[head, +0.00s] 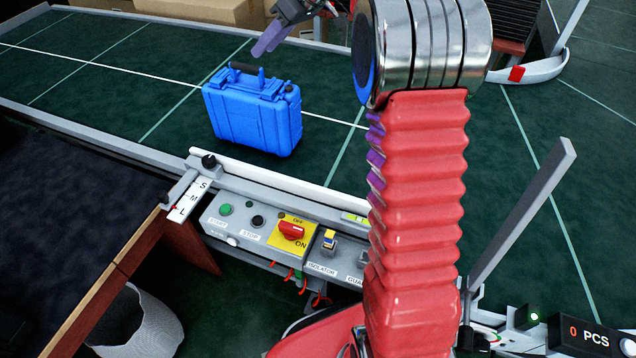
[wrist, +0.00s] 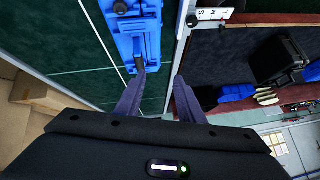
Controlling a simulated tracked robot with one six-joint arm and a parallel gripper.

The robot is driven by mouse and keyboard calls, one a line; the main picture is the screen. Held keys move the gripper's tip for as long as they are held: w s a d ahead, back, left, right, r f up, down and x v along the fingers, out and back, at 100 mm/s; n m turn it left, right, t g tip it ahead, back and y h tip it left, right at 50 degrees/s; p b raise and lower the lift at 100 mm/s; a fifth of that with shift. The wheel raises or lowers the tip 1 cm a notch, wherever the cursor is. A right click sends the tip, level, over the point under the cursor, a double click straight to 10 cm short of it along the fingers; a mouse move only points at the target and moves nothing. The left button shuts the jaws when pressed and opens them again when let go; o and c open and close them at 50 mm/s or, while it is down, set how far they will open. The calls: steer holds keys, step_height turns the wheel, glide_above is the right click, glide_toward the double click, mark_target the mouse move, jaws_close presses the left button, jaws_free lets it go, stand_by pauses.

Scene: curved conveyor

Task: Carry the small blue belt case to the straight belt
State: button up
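The small blue belt case (head: 252,112) stands upright on the green belt (head: 150,85), its dark handle on top, in the head view. It also shows at the top of the wrist view (wrist: 137,35), with the handle (wrist: 140,66) towards my gripper. My gripper (wrist: 157,88) has its two purple fingers spread apart, with nothing between them; the case lies beyond the tips. In the head view, the purple fingers (head: 268,42) hang above and slightly behind the case, apart from it. My red arm hides part of the belt to the right of the case.
A control panel (head: 285,235) with buttons and a red switch sits at the belt's near edge. A dark table (head: 60,220) is at left, with a grey bin (head: 135,325) below. Cardboard boxes (head: 200,10) line the far side. A grey bar (head: 520,215) rises at right.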

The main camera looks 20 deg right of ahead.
steer(key=s+a+r+m+h, duration=0.1)
steer(key=s+a, duration=0.1)
steer(key=s, duration=0.4)
steer(key=s+a+r+m+h, duration=0.1)
steer(key=s+a+r, duration=0.1)
steer(key=s, duration=0.4)
steer(key=s+f+m+h, duration=0.1)
steer(key=s+f, duration=0.2)
steer(key=s, duration=0.6)
steer(key=s+f+m+h, duration=0.2)
steer(key=s+f, duration=0.1)
steer(key=s, duration=0.7)
steer(key=s+f+m+h, duration=0.1)
steer(key=s+f+m, duration=0.1)
steer(key=s, duration=0.8)
steer(key=shift+a+f+t+h, duration=0.3)
steer(key=shift+a+f+t, duration=0.05)
steer(key=shift+f+t, duration=0.05)
steer(key=shift+w, duration=0.1)
steer(key=shift+c, duration=0.7)
